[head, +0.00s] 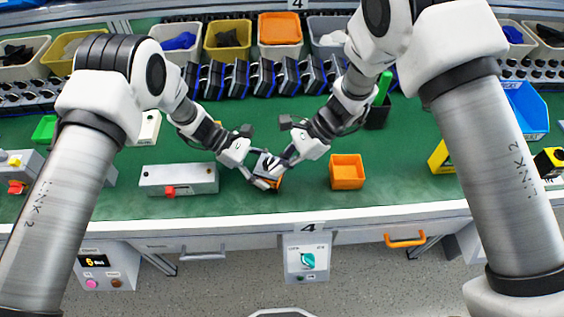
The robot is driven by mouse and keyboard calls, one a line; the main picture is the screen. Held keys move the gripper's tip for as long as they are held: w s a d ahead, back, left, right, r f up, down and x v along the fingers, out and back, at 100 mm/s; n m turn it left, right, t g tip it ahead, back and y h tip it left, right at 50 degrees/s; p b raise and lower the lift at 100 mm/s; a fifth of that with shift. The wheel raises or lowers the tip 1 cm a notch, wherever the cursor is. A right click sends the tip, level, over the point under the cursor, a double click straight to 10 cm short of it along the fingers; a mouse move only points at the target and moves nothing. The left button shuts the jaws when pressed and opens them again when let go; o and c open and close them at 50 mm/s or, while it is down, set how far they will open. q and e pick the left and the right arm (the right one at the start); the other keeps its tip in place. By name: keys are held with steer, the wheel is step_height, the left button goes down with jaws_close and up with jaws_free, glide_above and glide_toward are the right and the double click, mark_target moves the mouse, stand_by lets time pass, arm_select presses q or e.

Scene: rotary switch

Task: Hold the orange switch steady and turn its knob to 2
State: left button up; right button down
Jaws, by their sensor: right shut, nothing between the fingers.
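The orange switch (277,182) sits on the green mat near the middle of the bench's front part. Only bits of its orange body and a greyish top show between my grippers. My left gripper (262,179) reaches in from the left and its fingers are at the switch. Whether they press on it is too small to tell. My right gripper (274,166) comes from the upper right, shut and empty, with its fingertips over or against the top of the switch. The knob and its pointer are hidden by the fingers.
An open orange bin (347,172) stands to the right of the switch. A grey box with a red button (178,180) lies to the left. A row of dark devices (265,78) and part bins line the back. The green mat (300,204) is bare near the front edge.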

steer(key=shift+s+a, duration=0.25)
steer(key=shift+a, duration=0.2)
steer(key=shift+w, duration=0.15)
stand_by(1.1)
